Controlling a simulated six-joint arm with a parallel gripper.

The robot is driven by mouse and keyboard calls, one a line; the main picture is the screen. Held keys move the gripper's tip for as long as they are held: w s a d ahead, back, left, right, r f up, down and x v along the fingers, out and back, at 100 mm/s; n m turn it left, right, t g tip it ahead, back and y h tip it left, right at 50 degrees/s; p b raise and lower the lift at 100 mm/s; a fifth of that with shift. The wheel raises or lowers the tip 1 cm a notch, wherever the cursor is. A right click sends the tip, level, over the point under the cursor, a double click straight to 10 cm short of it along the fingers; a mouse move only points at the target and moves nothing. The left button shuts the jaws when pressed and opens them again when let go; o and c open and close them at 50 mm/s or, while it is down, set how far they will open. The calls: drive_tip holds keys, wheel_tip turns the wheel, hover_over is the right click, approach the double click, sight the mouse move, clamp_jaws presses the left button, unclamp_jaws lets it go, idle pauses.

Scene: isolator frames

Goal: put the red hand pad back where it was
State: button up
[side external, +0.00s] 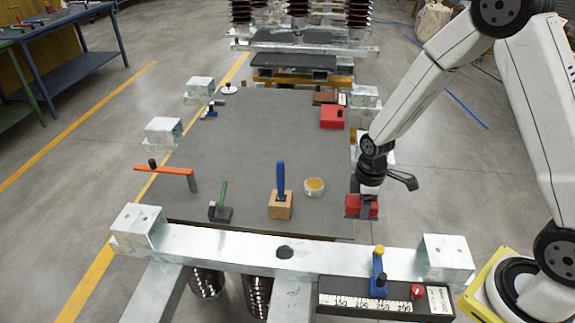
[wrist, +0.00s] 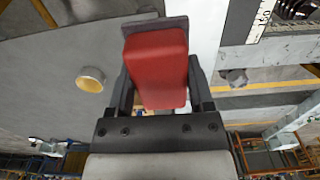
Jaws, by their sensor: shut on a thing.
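The red hand pad (wrist: 158,65) is a red block with a grey plate on one end, seen close up in the wrist view. My gripper (wrist: 160,88) is shut on it, with one finger on each side. In the side external view the pad (side external: 354,204) shows at the right edge of the grey mat (side external: 250,150), near its front corner. My gripper (side external: 369,201) comes down on it from above and hides part of it. I cannot tell whether the pad touches the surface or hangs just above it.
Left of the pad stand a tape roll (side external: 314,186), a wooden block with a blue handle (side external: 280,203), a green-handled tool (side external: 221,205) and an orange-armed piece (side external: 165,171). A red box (side external: 332,117) sits at the back right. A scaled bar (side external: 385,297) lies in front. The mat's middle is clear.

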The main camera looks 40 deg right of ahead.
drive_tip(key=w+f, duration=0.2)
drive_tip(key=w, duration=0.3)
hover_over(333, 219)
drive_tip(key=shift+s+f, duration=0.2)
drive_tip(key=shift+f, duration=2.5)
drive_tip(key=shift+w+f, duration=0.2)
drive_tip(key=shift+f, duration=1.6)
drive_tip(key=shift+f, duration=0.1)
drive_tip(key=o, duration=1.2)
